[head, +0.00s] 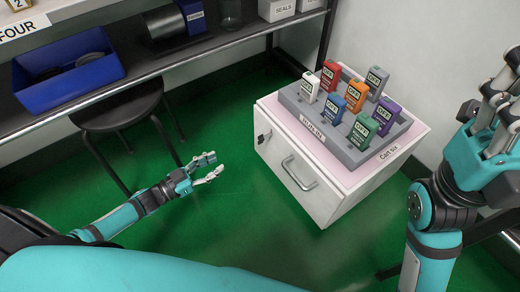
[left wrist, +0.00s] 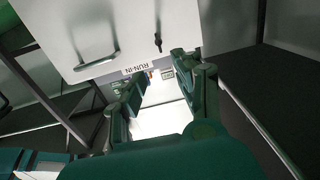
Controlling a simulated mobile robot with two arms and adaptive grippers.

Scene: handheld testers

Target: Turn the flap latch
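A small dark latch (head: 263,137) is on the upper left of the white cabinet's (head: 330,200) front face. In the left wrist view, the latch (left wrist: 158,34) is a thin dark piece hanging on the white panel, beyond the fingers. Which way its flap is turned is too small to tell. My left gripper (head: 212,166) is open and empty, left of the cabinet and apart from the latch. Its two fingers stand apart in the left wrist view (left wrist: 155,92). My right gripper (head: 502,100) is raised at the right edge, partly cut off.
The cabinet has a grey handle (head: 299,173) and a grey rack (head: 345,140) of several coloured testers on top. A black stool (head: 118,108) and a dark shelf (head: 190,52) with a blue bin (head: 68,68) stand left. Green floor (head: 235,135) is clear between gripper and cabinet.

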